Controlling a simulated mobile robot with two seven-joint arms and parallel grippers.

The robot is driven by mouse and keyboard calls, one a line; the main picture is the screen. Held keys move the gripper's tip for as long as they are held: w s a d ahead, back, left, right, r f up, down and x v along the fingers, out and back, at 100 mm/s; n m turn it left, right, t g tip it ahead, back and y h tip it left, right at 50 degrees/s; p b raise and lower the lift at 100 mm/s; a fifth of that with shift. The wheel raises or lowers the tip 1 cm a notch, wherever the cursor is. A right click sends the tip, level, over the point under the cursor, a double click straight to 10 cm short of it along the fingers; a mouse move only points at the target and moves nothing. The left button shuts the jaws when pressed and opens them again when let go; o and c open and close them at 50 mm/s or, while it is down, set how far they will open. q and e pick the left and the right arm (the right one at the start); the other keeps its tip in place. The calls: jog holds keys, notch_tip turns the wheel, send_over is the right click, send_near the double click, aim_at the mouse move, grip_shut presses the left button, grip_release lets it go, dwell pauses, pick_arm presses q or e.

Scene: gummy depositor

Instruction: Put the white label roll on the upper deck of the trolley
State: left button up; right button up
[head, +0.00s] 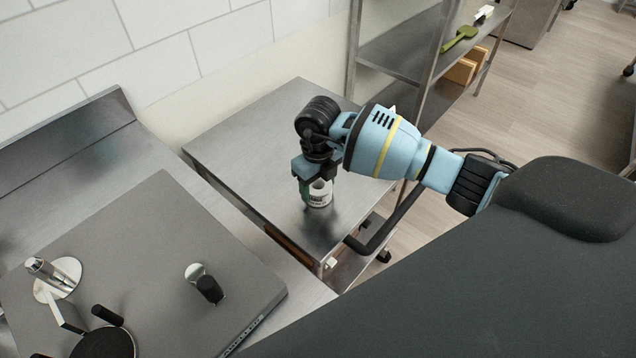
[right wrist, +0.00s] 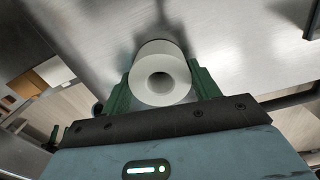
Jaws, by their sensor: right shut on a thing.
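The white label roll (head: 320,194) is upright at the upper deck of the steel trolley (head: 245,130), near its right side. My right gripper (head: 315,186) is shut on the roll from above. In the right wrist view the roll (right wrist: 160,76) sits between the two green fingers (right wrist: 160,90), with its round hole facing the camera. The deck's bare metal (right wrist: 100,30) shows behind it. I cannot tell whether the roll's base touches the deck. My left gripper is not in view.
A steel machine top with knobs (head: 150,240) stands left of the trolley. A steel shelf rack (head: 400,50) with a green scoop (head: 460,38) stands behind. The trolley's black handle (head: 385,235) is at its near right. Most of the deck is clear.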

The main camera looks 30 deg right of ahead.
jog(key=shift+f, duration=0.1)
jog(key=o, duration=1.4)
jog(key=shift+f, duration=0.1)
notch_tip(320, 180, up, 12)
jog(key=shift+r+p, duration=0.2)
jog(key=shift+p, duration=0.15)
